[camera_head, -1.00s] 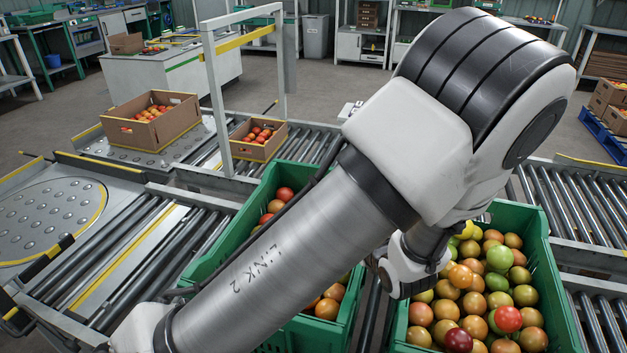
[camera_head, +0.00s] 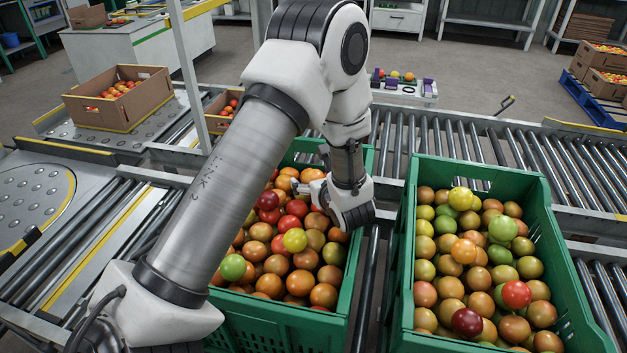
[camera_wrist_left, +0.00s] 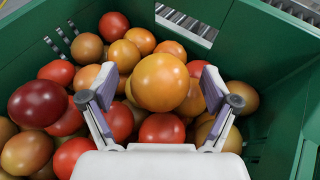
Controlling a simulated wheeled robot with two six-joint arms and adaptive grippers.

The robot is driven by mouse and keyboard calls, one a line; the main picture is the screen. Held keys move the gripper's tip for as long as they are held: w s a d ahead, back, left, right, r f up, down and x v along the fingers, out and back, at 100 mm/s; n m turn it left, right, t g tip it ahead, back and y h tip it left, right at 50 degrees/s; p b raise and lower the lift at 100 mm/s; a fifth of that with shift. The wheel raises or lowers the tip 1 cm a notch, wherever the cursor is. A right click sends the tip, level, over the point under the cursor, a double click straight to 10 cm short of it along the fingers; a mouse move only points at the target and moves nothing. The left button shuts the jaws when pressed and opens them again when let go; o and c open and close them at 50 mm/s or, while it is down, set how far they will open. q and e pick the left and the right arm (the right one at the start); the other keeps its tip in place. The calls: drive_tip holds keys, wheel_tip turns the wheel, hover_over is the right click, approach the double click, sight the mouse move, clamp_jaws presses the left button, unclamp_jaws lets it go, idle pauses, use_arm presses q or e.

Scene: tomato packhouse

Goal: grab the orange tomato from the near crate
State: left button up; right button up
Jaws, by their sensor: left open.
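A large smooth orange tomato (camera_wrist_left: 160,82) sits on top of other tomatoes in the left green crate (camera_head: 362,257), whose green wall also shows in the wrist view (camera_wrist_left: 262,45). My left gripper (camera_head: 303,187) reaches down into the back right part of this crate. In the wrist view its two fingers are spread open, one on each side of the orange tomato. I cannot tell whether the pads touch it. In the head view the gripper and wrist partly hide this area. My right gripper is not in view.
A second green crate (camera_head: 553,260) of mixed tomatoes stands to the right, with an orange tomato (camera_head: 463,251) on top. A dark red tomato (camera_wrist_left: 38,103) and red ones crowd the left finger. Crate walls rise close behind and to the right. A roller conveyor (camera_head: 480,135) lies behind.

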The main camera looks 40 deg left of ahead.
use_arm(q)
drive_tip(key=shift+w+a+f, duration=0.1)
drive_tip(key=shift+a+f, duration=0.1)
drive_tip(key=shift+a, duration=0.1)
drive_tip(key=shift+d+r, duration=0.1)
drive_tip(key=shift+r, duration=0.05)
drive_tip(key=shift+c, duration=0.3)
drive_tip(key=c, duration=0.9)
